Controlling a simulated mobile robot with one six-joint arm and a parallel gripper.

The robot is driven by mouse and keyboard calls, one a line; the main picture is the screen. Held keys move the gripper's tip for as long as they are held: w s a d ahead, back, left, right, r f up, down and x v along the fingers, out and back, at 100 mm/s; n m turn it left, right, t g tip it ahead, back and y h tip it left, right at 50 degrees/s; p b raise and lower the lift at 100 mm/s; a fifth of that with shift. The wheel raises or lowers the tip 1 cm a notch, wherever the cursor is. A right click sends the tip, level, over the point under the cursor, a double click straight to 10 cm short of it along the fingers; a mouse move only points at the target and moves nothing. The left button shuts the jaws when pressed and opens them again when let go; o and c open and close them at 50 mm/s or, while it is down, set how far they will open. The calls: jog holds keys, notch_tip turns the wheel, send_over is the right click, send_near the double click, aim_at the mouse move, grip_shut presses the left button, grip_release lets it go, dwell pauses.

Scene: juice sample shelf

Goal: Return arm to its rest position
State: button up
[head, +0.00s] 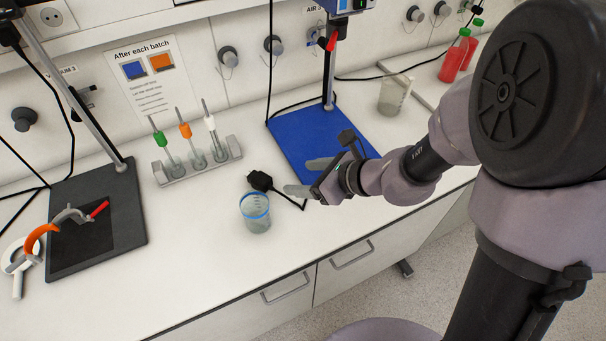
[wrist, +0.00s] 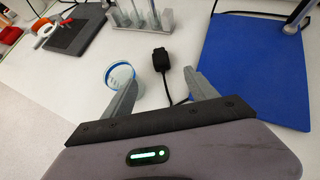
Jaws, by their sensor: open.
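My gripper (head: 305,177) is open and empty, held above the white bench near the front corner of the blue stand base. Its two grey fingers are spread wide in the wrist view (wrist: 162,95), with bare bench and a black cable seen between them. My arm reaches in from the right of the head view. A clear beaker with a blue rim (head: 255,213) stands on the bench to the left of the gripper, apart from it in the head view. In the wrist view the left finger partly covers the beaker (wrist: 120,76).
A black plug (head: 260,181) with its cable lies near the gripper. A rack (head: 200,163) of colour-topped tools stands behind. The blue stand base (head: 310,140) lies behind the gripper, a black stand base (head: 130,230) at left. Red bottles (head: 452,62) and a beaker (head: 393,95) stand at back right.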

jog(key=s+d+r+n+g+b, duration=0.1)
jog(key=s+r+n+g+b, duration=0.1)
jog(key=s+r+n, duration=0.6)
jog(key=s+d+r+n+t+h+b, duration=0.2)
jog(key=s+d+n+h, duration=0.5)
jog(key=s+d+n, duration=0.3)
jog(key=shift+d+n+b, duration=0.3)
jog(key=shift+d+n, duration=0.5)
jog(key=shift+d, duration=0.45)
